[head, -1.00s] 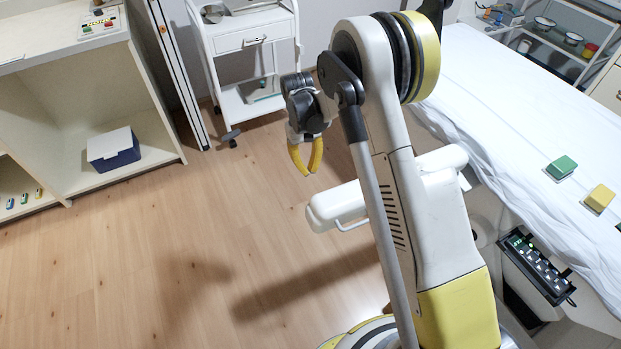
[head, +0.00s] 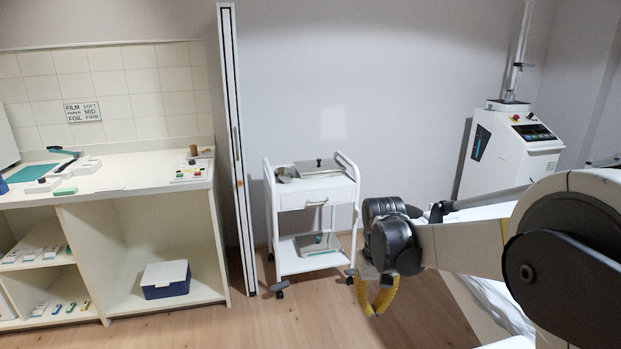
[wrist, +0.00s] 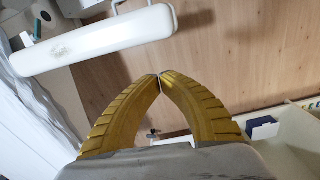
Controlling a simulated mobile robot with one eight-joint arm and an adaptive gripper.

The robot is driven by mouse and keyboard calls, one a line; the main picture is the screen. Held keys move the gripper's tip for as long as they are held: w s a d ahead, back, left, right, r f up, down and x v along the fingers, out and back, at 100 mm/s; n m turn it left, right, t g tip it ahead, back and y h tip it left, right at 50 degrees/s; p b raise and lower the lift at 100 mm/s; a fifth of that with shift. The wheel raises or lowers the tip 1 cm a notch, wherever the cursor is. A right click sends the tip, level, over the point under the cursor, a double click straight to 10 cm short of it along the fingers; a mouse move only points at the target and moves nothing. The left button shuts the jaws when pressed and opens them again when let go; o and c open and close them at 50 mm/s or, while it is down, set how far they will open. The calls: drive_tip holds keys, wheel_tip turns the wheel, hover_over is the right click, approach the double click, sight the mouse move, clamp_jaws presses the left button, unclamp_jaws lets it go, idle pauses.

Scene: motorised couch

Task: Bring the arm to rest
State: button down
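My gripper (head: 376,300) hangs from my arm in the head view, to the right of a white trolley and above the wooden floor. Its yellow fingers point down. In the wrist view the two ridged yellow fingers of my gripper (wrist: 159,78) curve together and their tips meet, with nothing between them. The couch's white sheet (head: 490,290) shows partly behind my arm, and most of the couch is hidden. A white padded bar (wrist: 100,38) crosses the top left of the wrist view, apart from the fingers.
The white trolley (head: 314,202) stands against the wall, with a metal tray on top. A cream counter (head: 110,184) with open shelves is at left, and a blue box (head: 166,288) with a white lid sits on its low shelf. A white machine (head: 508,150) stands at back right.

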drive_tip(key=s+d+r+t, duration=0.2)
drive_tip(key=s+r+t, duration=0.1)
drive_tip(key=s+r, duration=0.65)
drive_tip(key=s+d+m+t, duration=0.1)
drive_tip(key=s+t, duration=0.3)
drive_tip(key=s, duration=0.7)
drive_tip(key=shift+s+d+f+m, duration=0.2)
drive_tip(key=shift+d+f+m, duration=0.25)
drive_tip(key=shift+d, duration=0.1)
